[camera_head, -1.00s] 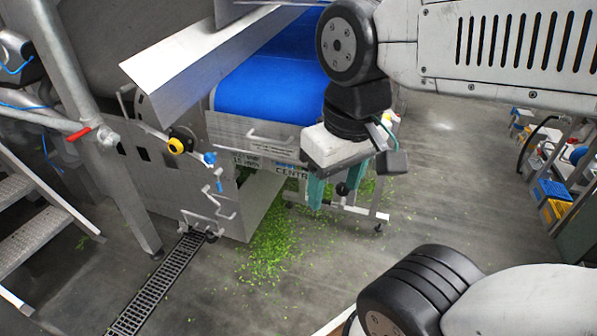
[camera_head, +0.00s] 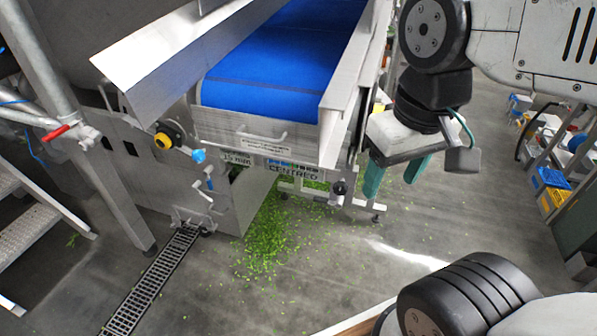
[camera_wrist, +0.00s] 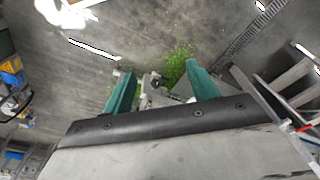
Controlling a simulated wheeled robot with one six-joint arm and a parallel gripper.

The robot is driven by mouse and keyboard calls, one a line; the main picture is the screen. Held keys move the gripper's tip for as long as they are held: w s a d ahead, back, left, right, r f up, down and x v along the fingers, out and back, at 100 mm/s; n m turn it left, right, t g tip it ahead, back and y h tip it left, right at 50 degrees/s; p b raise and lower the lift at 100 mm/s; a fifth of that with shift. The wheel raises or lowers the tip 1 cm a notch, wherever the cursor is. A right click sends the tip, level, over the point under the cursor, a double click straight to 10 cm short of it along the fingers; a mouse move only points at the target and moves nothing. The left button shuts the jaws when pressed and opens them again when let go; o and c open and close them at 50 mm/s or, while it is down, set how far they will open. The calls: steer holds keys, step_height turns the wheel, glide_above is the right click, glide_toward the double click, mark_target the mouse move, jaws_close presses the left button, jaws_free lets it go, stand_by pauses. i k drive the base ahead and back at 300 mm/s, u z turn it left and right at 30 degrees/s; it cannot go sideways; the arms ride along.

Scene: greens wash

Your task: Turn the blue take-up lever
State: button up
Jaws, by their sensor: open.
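A small blue handle (camera_head: 198,156) sits on the side of the steel conveyor frame, right of a yellow and black knob (camera_head: 163,140). A slim lever with a blue part (camera_head: 208,184) is just below it; I cannot tell for sure which of the two is the take-up lever. My gripper (camera_head: 390,188) is open and empty, with green fingers pointing down. It is well to the right of both blue parts, in front of the conveyor's right side. In the wrist view its two fingers (camera_wrist: 157,72) are apart over the floor, and no blue lever is clear there.
The blue conveyor belt (camera_head: 270,75) runs between steel side guards. Chopped greens (camera_head: 268,235) lie on the floor below its end. A floor drain (camera_head: 150,285) and metal steps (camera_head: 38,235) are at left. Bare floor (camera_head: 470,215) lies to the right.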

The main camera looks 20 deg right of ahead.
mark_target(208, 169)
steer(key=u, duration=0.05)
steer(key=k, duration=0.5)
steer(key=u, duration=1.95)
steer(key=i, duration=1.2)
steer(key=z, duration=2.15)
